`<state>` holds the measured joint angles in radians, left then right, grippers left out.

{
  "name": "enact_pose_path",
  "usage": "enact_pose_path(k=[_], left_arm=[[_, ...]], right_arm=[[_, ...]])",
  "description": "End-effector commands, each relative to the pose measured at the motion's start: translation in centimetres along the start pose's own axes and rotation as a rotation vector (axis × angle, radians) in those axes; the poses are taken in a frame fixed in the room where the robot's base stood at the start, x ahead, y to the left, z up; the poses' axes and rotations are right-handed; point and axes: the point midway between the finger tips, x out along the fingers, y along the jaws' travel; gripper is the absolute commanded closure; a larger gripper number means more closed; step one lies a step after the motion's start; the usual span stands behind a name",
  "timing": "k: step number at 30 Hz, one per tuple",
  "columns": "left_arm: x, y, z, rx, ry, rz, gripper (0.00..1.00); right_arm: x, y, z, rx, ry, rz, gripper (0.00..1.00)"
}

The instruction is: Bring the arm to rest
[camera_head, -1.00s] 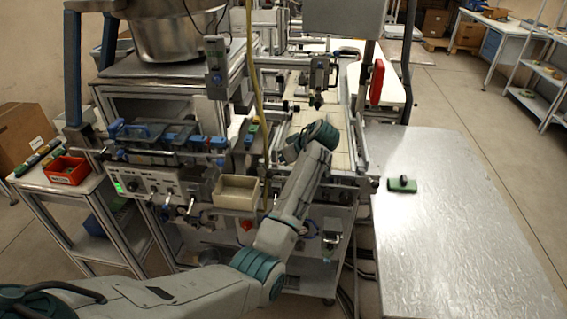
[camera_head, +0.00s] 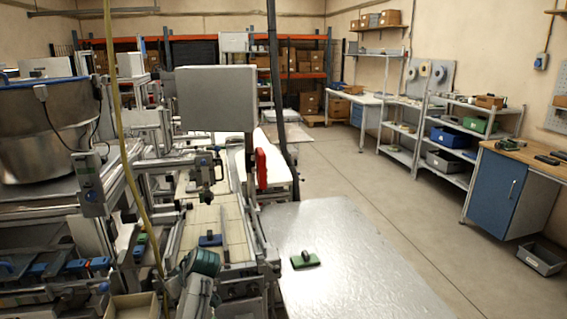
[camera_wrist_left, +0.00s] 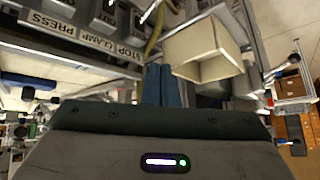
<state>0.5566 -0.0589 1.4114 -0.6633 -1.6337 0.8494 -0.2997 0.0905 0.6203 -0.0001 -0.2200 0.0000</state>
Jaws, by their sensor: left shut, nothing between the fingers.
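My left arm (camera_head: 196,297) comes up from the bottom edge of the head view, its teal joint in front of the conveyor's near end. Its fingertips are hidden there. In the left wrist view my left gripper (camera_wrist_left: 162,84) shows as two blue fingers side by side, shut and empty. They point toward the machine front, just left of a beige open bin (camera_wrist_left: 203,44); no contact between them shows. The bin is also at the bottom of the head view (camera_head: 133,306). My right gripper is in neither view.
A metal table (camera_head: 350,270) right of the conveyor holds a green block with a dark handle (camera_head: 305,260). A blue block (camera_head: 210,240) lies on the conveyor. A yellow hose (camera_head: 125,130) hangs at left. Floor (camera_head: 400,220) beyond the table is clear.

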Motion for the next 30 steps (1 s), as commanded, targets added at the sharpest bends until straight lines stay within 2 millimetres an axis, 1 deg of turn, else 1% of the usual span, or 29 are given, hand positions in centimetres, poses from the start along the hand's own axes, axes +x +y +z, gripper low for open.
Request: enact_pose_path(k=[1, 3, 5, 6, 8, 9, 11, 12, 14, 15, 18, 21, 24, 30], left_arm=[[1.2, -2.0, 2.3, 0.043, -0.022, 0.009, 1.00], [2.3, -4.3, 4.9, 0.109, -0.049, 0.034, 1.00], [2.9, -6.4, 7.1, 0.166, -0.070, 0.059, 1.00], [3.1, -7.8, 8.5, 0.205, -0.084, 0.075, 1.00], [3.4, -10.0, 10.6, 0.265, -0.103, 0.101, 1.00], [3.4, -11.5, 11.9, 0.304, -0.114, 0.119, 1.00], [3.2, -13.7, 13.9, 0.366, -0.130, 0.147, 1.00], [3.0, -15.1, 15.2, 0.406, -0.140, 0.168, 1.00], [2.4, -17.4, 17.0, 0.469, -0.154, 0.200, 1.00], [1.9, -18.9, 18.1, 0.511, -0.162, 0.222, 1.00], [0.3, -22.3, 20.7, 0.613, -0.180, 0.281, 1.00], [-1.3, -24.9, 22.4, 0.694, -0.190, 0.330, 1.00], [-2.8, -26.8, 23.7, 0.756, -0.198, 0.370, 1.00], [-5.2, -29.7, 25.4, 0.850, -0.208, 0.432, 1.00]], right_arm=[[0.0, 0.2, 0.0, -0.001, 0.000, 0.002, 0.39], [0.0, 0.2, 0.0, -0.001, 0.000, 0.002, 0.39], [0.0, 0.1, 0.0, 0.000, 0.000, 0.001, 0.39], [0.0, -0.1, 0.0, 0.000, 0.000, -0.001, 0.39], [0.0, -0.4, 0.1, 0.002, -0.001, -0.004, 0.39], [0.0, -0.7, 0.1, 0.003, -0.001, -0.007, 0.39], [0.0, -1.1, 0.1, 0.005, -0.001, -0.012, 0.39], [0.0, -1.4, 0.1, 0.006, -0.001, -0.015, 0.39], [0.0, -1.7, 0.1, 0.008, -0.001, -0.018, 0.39], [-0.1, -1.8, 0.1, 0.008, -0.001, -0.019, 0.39], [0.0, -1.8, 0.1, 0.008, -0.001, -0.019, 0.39], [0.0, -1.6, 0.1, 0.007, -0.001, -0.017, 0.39], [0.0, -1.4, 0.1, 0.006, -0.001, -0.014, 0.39], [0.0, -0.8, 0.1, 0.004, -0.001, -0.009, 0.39]])
